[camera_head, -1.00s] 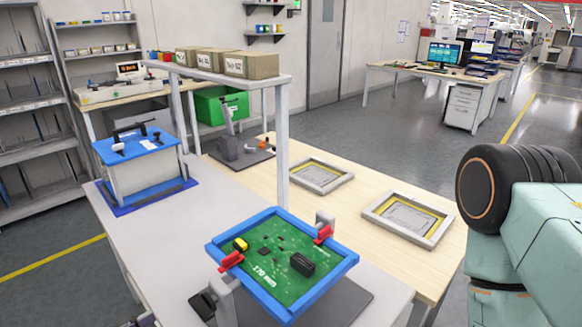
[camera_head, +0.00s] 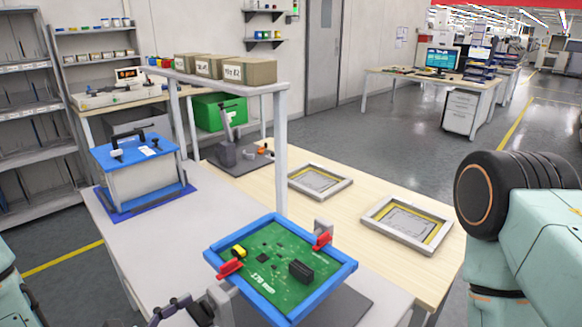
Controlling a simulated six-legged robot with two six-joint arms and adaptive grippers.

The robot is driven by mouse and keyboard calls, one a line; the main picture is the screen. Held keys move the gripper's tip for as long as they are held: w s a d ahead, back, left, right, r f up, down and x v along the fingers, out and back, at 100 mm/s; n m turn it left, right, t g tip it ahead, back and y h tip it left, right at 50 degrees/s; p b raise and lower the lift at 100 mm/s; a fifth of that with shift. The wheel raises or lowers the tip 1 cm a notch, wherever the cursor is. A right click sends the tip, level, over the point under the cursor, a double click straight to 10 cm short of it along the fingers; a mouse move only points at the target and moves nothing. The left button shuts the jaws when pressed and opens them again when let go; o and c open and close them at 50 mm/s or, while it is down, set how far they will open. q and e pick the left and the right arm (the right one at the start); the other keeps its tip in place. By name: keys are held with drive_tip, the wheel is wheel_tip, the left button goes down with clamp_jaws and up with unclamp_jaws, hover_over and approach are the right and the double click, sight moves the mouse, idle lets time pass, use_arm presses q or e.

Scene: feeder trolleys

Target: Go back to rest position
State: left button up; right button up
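My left arm (camera_head: 12,292) comes in at the lower left edge. My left gripper (camera_head: 175,308) shows only in part at the bottom edge, as dark linked pieces beside the board stand; its fingertips are not clear and nothing is seen in it. My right arm (camera_head: 525,240) fills the right edge, folded upright; its gripper is out of view. A green circuit board (camera_head: 275,262) lies in a blue frame (camera_head: 330,283) with red clamps, on a stand at the near end of the white table (camera_head: 165,240).
A blue-lidded box (camera_head: 140,175) stands on the table's far left. Two grey frames with yellow edging (camera_head: 318,181) (camera_head: 408,222) lie on the wooden table. A shelf (camera_head: 225,84) carries several cardboard boxes. Open floor lies at the back right.

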use_arm(q)
drive_tip(key=shift+w+d, duration=0.3)
drive_tip(key=shift+d, duration=0.1)
drive_tip(key=shift+m+p, duration=0.45)
drive_tip(key=shift+m, duration=0.65)
drive_tip(key=shift+w+a+m, duration=0.1)
drive_tip(key=shift+w+m, duration=0.1)
drive_tip(key=shift+m, duration=0.9)
drive_tip(key=shift+s+r+m, duration=0.1)
drive_tip(key=shift+s+m, duration=0.2)
drive_tip(key=shift+m, duration=0.1)
drive_tip(key=shift+w, duration=0.2)
drive_tip(key=shift+f, duration=0.2)
